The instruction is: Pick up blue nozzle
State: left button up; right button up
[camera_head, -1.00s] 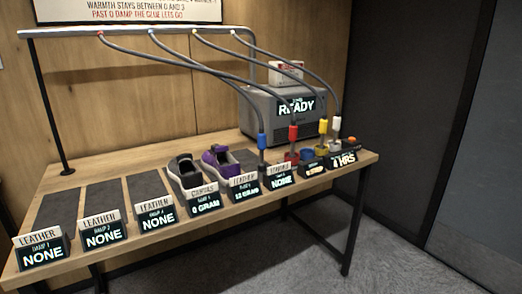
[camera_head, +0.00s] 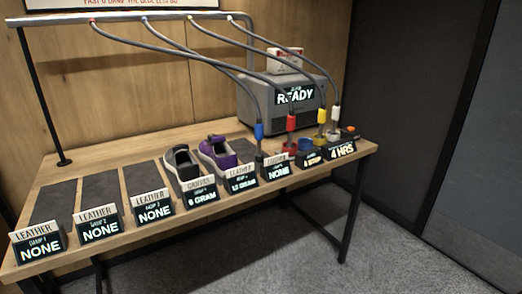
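The blue nozzle (camera_head: 259,131) hangs upright at the end of a grey hose, above the table's right half, just right of the purple sneaker. Its dark tip points down behind the small display signs. Red (camera_head: 291,122), yellow (camera_head: 322,116) and white (camera_head: 336,113) nozzles stand in a row to its right. Neither of my grippers shows in the head view.
A wooden table (camera_head: 110,153) carries dark mats, several leather and canvas signs, a grey sneaker (camera_head: 182,165) and a purple sneaker (camera_head: 217,152). A grey machine (camera_head: 254,103) reading READY stands behind. An overhead rail (camera_head: 120,16) holds the hoses.

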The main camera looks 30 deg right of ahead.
aim_at(259, 126)
jog(key=i+l, duration=0.15)
jog(key=l, duration=0.25)
jog(key=i+l, duration=0.15)
jog(key=l, duration=0.2)
jog(key=i+l, duration=0.15)
jog(key=l, duration=0.25)
jog(key=i+l, duration=0.15)
jog(key=l, duration=0.2)
jog(key=i+l, duration=0.15)
jog(key=l, duration=0.25)
